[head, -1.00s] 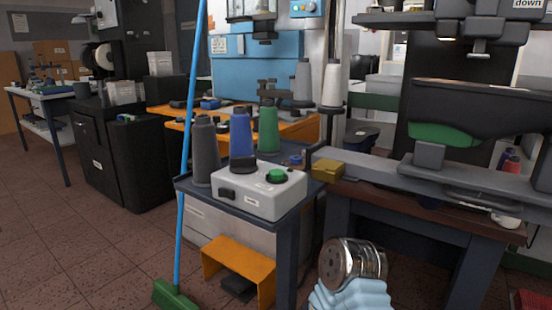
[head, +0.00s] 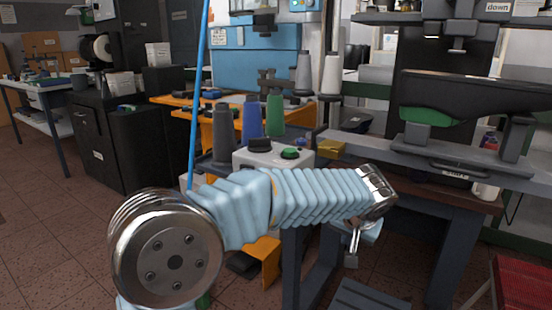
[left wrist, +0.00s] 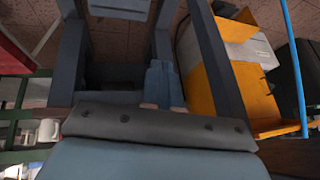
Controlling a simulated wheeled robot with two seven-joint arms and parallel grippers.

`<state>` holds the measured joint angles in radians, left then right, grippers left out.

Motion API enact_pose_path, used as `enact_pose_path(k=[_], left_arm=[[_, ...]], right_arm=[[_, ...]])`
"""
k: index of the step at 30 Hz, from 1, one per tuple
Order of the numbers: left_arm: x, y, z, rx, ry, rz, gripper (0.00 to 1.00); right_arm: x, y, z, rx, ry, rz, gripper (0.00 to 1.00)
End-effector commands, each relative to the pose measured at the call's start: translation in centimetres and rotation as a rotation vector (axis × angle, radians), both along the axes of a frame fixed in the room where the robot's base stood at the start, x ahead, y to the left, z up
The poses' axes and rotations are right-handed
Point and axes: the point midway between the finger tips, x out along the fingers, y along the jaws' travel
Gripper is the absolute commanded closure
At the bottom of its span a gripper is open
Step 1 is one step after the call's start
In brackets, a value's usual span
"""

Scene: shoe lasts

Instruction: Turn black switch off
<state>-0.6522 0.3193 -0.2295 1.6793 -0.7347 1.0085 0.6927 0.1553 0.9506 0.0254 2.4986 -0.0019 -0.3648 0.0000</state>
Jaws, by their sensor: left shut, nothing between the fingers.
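A pale grey control box (head: 241,160) stands on the dark table in the head view, with a round green button (head: 291,153) on top. A dark piece (head: 260,145) sits left of the button; I cannot tell exactly what it is. My left arm crosses in front of the box and hides its front face, including the black switch. My left gripper (head: 352,250) hangs at the arm's end, right of and below the box, apart from it. Its closed, empty fingers (left wrist: 165,88) show in the left wrist view. My right gripper is not in view.
Grey (head: 223,135), blue (head: 251,118) and green (head: 274,115) thread cones stand behind the box. A yellow block (head: 332,148) lies to its right. A blue pole (head: 198,90) rises at its left. A dark machine (head: 455,95) stands at the right.

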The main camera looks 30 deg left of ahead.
Motion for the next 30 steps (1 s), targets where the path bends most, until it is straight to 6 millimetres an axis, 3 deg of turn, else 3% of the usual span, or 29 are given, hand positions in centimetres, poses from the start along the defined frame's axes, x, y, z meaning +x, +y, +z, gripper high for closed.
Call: enact_pose_path(k=[1, 3, 6, 10, 13, 16, 30], left_arm=[[-0.8, 1.2, 6.9, 0.015, -0.096, 0.078, 1.00], [-2.8, 3.6, 14.2, 0.022, -0.199, 0.208, 1.00], [-6.3, 7.3, 21.6, -0.002, -0.306, 0.384, 1.00], [-9.9, 10.8, 26.5, -0.047, -0.376, 0.544, 1.00], [-11.1, 12.2, 27.6, -0.063, -0.392, 0.601, 1.00], [-10.9, 12.9, 27.3, -0.064, -0.394, 0.615, 1.00], [-5.5, 17.1, 21.0, -0.061, -0.391, 0.611, 1.00]], right_arm=[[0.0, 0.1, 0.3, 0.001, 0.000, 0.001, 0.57], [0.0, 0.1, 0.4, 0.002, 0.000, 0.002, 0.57], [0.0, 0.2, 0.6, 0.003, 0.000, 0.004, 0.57], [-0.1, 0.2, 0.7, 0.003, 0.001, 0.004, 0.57], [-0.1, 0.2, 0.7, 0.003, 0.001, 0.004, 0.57], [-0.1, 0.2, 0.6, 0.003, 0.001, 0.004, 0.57], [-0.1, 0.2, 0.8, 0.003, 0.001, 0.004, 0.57]])
